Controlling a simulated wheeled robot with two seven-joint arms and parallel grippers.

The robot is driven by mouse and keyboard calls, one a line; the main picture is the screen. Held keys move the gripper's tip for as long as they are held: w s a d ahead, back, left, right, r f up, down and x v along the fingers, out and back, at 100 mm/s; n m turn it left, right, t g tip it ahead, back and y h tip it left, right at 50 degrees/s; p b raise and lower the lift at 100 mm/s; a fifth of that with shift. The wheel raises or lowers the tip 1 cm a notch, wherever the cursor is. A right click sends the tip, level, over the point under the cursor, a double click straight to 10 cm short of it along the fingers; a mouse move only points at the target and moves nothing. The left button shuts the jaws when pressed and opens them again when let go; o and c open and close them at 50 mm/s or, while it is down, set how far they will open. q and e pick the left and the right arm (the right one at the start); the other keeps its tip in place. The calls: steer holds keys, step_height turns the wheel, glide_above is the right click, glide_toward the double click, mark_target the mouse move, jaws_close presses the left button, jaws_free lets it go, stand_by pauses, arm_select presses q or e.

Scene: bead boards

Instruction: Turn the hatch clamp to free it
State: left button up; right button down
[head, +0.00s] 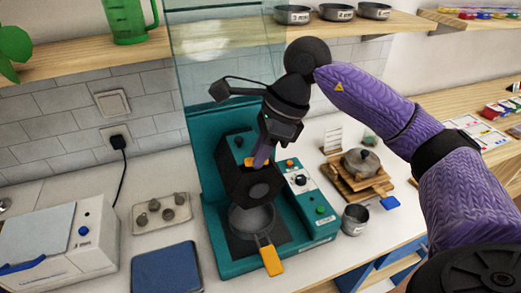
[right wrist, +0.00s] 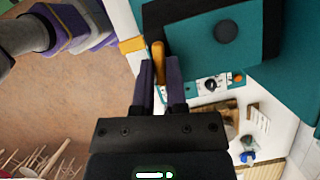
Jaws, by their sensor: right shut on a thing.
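The hatch clamp is an orange lever (right wrist: 158,60) on the teal machine (head: 222,240); a small orange part of it (head: 249,162) shows in the head view beside the black block on the machine's front. My right gripper (head: 261,157) reaches down to it from above. In the right wrist view my right gripper (right wrist: 160,85) is shut on the lever, with a purple finger on each side. The fingers hide much of the clamp in the head view. My left gripper is not in view.
A pan with an orange handle (head: 271,260) sits low in the machine. A knob panel (head: 300,181) is on its right. A metal cup (head: 354,220) and a lidded pot (head: 361,162) stand to the right. A blue-topped scale (head: 167,272) and a tray (head: 161,213) lie left.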

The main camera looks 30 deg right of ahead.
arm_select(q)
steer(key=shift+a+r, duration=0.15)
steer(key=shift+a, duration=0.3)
arm_select(e)
steer(key=shift+w+n+g, duration=0.1)
steer(key=shift+n+g, duration=0.2)
steer(key=shift+n, duration=0.7)
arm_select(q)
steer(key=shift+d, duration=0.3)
arm_select(e)
steer(key=c, duration=0.7)
jaws_free()
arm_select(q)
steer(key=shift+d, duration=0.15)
arm_select(e)
steer(key=shift+o, duration=0.2)
arm_select(q)
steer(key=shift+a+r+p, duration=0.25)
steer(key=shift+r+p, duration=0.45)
steer(key=shift+p, duration=0.15)
arm_select(e)
steer(key=w+v, duration=0.1)
steer(key=v, duration=0.8)
steer(key=shift+s+d+r, duration=0.35)
steer(key=shift+s, duration=0.1)
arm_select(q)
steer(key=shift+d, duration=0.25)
